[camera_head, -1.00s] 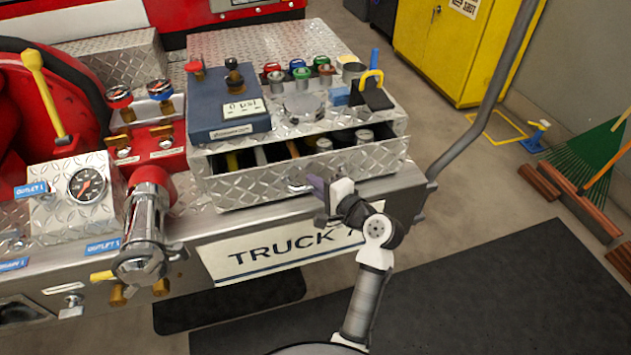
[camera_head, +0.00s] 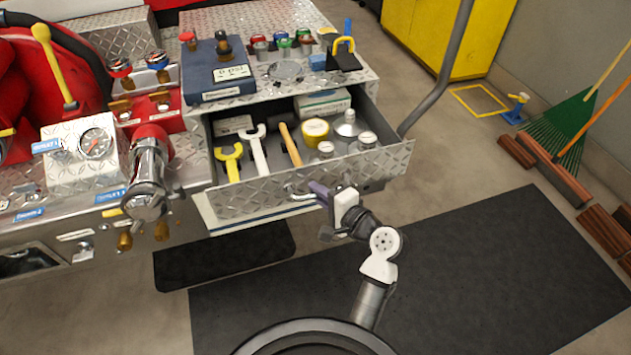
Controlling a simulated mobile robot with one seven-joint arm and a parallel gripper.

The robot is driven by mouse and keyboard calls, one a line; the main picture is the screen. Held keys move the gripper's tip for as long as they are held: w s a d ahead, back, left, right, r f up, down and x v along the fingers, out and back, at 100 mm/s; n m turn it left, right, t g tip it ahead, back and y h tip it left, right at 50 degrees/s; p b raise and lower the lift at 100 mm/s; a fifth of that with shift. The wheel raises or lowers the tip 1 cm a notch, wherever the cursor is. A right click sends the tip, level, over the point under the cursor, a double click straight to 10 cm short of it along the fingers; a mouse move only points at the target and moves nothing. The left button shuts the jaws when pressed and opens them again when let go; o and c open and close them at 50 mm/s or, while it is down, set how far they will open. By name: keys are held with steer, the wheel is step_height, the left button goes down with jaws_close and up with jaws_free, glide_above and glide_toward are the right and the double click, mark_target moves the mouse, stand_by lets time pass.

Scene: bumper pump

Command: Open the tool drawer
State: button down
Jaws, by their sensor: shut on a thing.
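The tool drawer (camera_head: 262,196) has a diamond-plate front and stands pulled well out of the truck's bumper cabinet. Inside it lie a yellow wrench (camera_head: 231,161), a white wrench (camera_head: 258,150), a hammer-like tool with a wooden handle (camera_head: 290,144), a yellow round item (camera_head: 315,131) and several grey metal fittings (camera_head: 347,130). My gripper (camera_head: 318,191) is at the drawer front, shut on the drawer handle (camera_head: 299,193). The fingers hide part of the handle.
A chrome valve (camera_head: 147,180) juts out left of the drawer. A grey rail (camera_head: 440,75) rises at right.

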steer(key=shift+s+d+p, duration=0.1)
steer(key=shift+s+d, duration=0.2)
steer(key=shift+s, duration=0.6)
steer(key=shift+s+d+p, duration=0.1)
steer(key=shift+s+d, duration=0.2)
steer(key=shift+s, duration=0.6)
steer(key=shift+s+d+p, duration=0.1)
steer(key=shift+s+d, duration=0.2)
steer(key=shift+s, duration=0.6)
steer(key=c, duration=1.4)
jaws_free()
steer(key=shift+c, duration=0.2)
steer(key=b+v, duration=0.2)
steer(key=v, duration=1.1)
steer(key=shift+s+d, duration=0.2)
steer(key=shift+s, duration=0.1)
steer(key=shift+r, duration=0.1)
